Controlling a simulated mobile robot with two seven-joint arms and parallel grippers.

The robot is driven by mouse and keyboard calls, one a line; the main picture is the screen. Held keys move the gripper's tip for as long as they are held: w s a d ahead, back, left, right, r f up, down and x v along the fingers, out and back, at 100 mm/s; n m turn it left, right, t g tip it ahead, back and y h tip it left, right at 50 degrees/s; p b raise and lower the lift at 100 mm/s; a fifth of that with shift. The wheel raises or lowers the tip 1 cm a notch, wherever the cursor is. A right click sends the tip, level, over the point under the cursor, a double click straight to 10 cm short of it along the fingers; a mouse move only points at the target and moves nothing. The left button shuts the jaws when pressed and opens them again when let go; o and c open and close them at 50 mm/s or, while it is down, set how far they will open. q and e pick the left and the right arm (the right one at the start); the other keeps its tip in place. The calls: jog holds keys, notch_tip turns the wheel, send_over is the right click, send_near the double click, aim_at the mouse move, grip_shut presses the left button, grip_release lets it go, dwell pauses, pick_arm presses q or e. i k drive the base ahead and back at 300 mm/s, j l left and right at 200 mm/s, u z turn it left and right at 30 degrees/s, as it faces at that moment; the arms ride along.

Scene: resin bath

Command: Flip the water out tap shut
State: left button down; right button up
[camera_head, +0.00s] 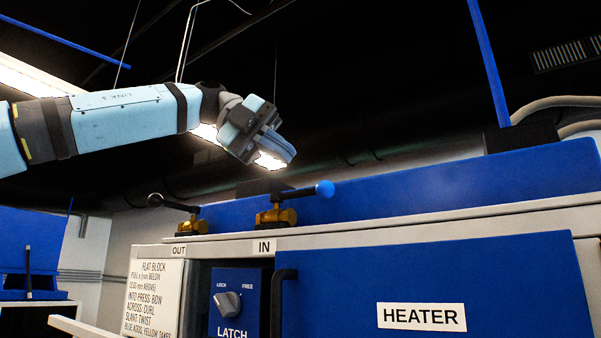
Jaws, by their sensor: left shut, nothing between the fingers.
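The water out tap (192,224) is a brass valve on the ledge above the label OUT. Its dark lever slants up to the left and ends in a dark ball knob (155,199). My left gripper (286,155) is shut and empty, up in the air above the taps. In the picture it is to the right of the out tap and nearly over the in tap (277,216), clear of both. The in tap's lever points right and ends in a blue ball knob (325,188). My right gripper is not in view.
A blue heater door (440,280) with a dark handle (284,300) fills the lower right. A latch panel (240,300) with a knob and a white instruction sign (153,298) are below the taps. A blue wall (430,195) stands behind the in tap.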

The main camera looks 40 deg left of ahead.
aim_at(155, 201)
jog(key=k, duration=1)
